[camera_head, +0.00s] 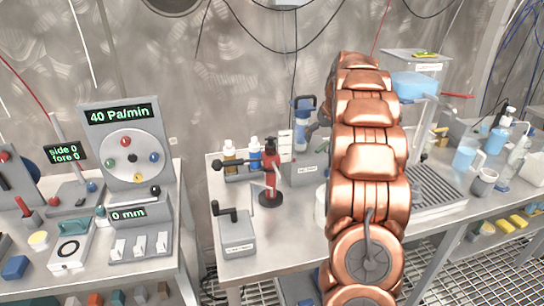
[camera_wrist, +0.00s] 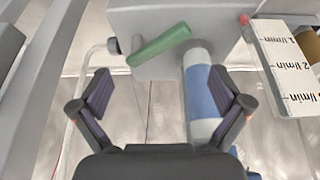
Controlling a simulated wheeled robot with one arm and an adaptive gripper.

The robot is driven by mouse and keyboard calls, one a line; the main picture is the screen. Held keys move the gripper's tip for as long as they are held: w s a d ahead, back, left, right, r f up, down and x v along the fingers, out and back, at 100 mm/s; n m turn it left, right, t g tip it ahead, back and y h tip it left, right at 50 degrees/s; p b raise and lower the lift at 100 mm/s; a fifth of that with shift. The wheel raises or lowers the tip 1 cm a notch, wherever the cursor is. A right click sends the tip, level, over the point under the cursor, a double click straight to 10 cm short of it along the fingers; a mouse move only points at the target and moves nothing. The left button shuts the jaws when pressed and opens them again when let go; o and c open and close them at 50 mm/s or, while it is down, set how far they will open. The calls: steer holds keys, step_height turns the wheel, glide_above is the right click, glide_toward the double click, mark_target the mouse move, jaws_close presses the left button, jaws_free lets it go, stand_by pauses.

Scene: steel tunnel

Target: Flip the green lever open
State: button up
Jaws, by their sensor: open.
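The green lever (camera_wrist: 159,45) shows in the wrist view, mounted on the front of a grey box (camera_wrist: 190,20). It lies slanted, its right end higher than its left end. My gripper (camera_wrist: 165,92) is open, with its dark finger pads apart and nothing held. The lever is ahead of the fingertips, above the gap between them in the picture, and not touched. I cannot make out the lever in the head view, where my copper arm covers the middle of the bench and my gripper is hidden.
A white cylinder with a blue band (camera_wrist: 200,95) stands close by the right finger. A white block with flow markings (camera_wrist: 288,65) is at the right. In the head view, a red stand (camera_head: 270,175), a crank box (camera_head: 237,235) and bottles (camera_head: 254,153) stand left of my arm.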

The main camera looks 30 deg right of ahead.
steer(key=a+v, duration=0.1)
steer(key=v, duration=0.5)
steer(key=s+a+g+y+p, duration=0.1)
steer(key=s+a, duration=0.2)
steer(key=a, duration=0.9)
steer(key=s+a+n+g+p, duration=0.1)
steer(key=s+a, duration=0.3)
steer(key=a, duration=0.8)
steer(key=shift+s+a+r+n+y, duration=0.3)
steer(key=shift+a+r+y, duration=0.1)
steer(key=shift+r, duration=0.05)
